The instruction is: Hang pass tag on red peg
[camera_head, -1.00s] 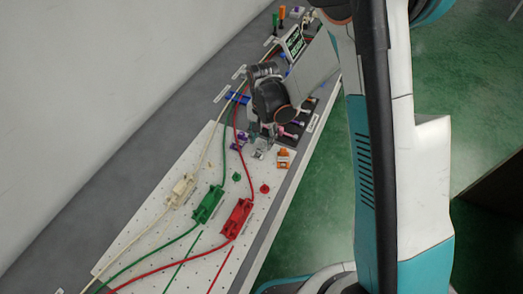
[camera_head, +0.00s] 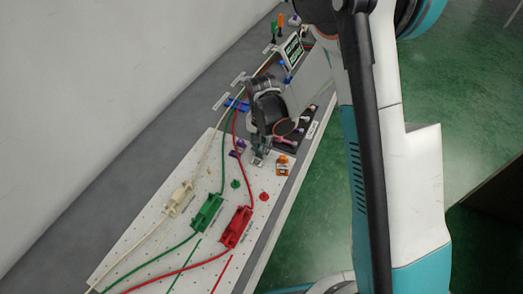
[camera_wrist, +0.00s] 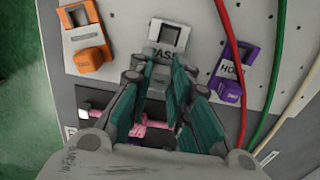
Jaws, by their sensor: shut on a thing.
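The pass tag (camera_wrist: 168,36) is a pale grey tag with a square opening and dark "PASS" lettering, in the upper middle of the wrist view. My gripper (camera_wrist: 158,78) is shut on its near end, and the fingers partly cover it. In the head view my gripper (camera_head: 259,156) is low over the far end of the white pegboard, with the small grey pass tag (camera_head: 257,162) at its tips. I cannot tell whether the tag touches the board. The red peg (camera_head: 264,196) stands on the board, nearer the camera than the gripper, with nothing visible on it.
An orange tag (camera_wrist: 88,40) and a purple tag (camera_wrist: 231,72) lie either side of the pass tag. A green peg (camera_head: 235,183) is left of the red one. Red (camera_head: 237,228), green (camera_head: 207,212) and cream (camera_head: 180,198) blocks with cables occupy the board.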

